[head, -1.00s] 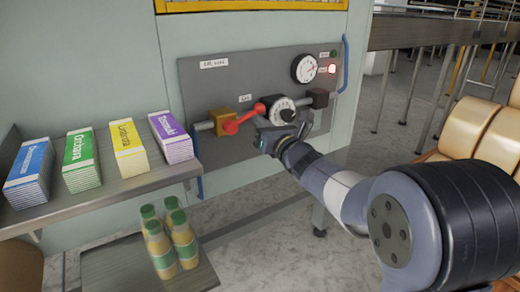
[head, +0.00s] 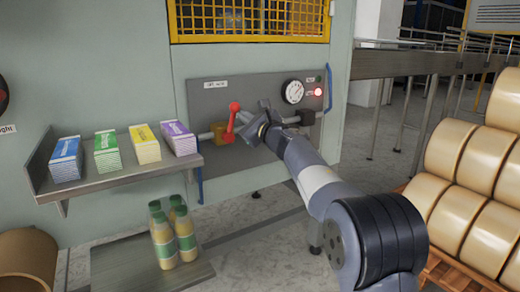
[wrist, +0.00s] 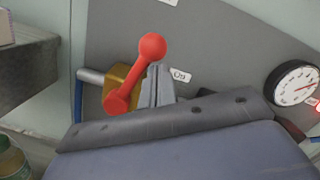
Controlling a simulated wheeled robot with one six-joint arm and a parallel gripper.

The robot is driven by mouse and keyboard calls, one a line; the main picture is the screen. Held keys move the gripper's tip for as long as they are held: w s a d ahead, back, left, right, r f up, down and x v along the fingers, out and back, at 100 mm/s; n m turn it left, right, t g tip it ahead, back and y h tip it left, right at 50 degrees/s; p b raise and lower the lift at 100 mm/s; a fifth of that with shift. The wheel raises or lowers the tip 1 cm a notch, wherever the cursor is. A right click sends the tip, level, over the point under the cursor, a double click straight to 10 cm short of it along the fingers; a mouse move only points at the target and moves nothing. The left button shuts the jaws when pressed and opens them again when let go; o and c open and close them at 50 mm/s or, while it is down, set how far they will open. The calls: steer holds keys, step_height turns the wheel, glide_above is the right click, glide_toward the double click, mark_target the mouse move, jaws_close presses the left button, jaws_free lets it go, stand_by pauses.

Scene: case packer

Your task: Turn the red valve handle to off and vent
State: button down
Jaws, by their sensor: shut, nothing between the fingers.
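The red valve handle (head: 233,117) stands nearly upright on its brass-coloured valve body (head: 219,132), on the grey panel (head: 235,90). In the wrist view the red handle (wrist: 152,47) rises from its hub and leans right, its round knob at the top. My gripper (head: 244,118) is shut and empty, just right of the handle. The shut fingers (wrist: 156,85) show close beside the handle's shaft in the wrist view; I cannot tell whether they touch it. A white label (head: 215,84), seemingly "off, vent", is at the panel's upper left.
A gauge (head: 292,91) and a lit red lamp (head: 318,92) are at the panel's upper right. A shelf (head: 125,178) with several cartons juts out at left, above several bottles (head: 163,240). Large rolls (head: 455,150) are stacked at right.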

steer(key=shift+s+a+r, duration=0.45)
steer(key=shift+s+a, duration=0.05)
steer(key=shift+a, duration=0.25)
steer(key=shift+b, duration=0.35)
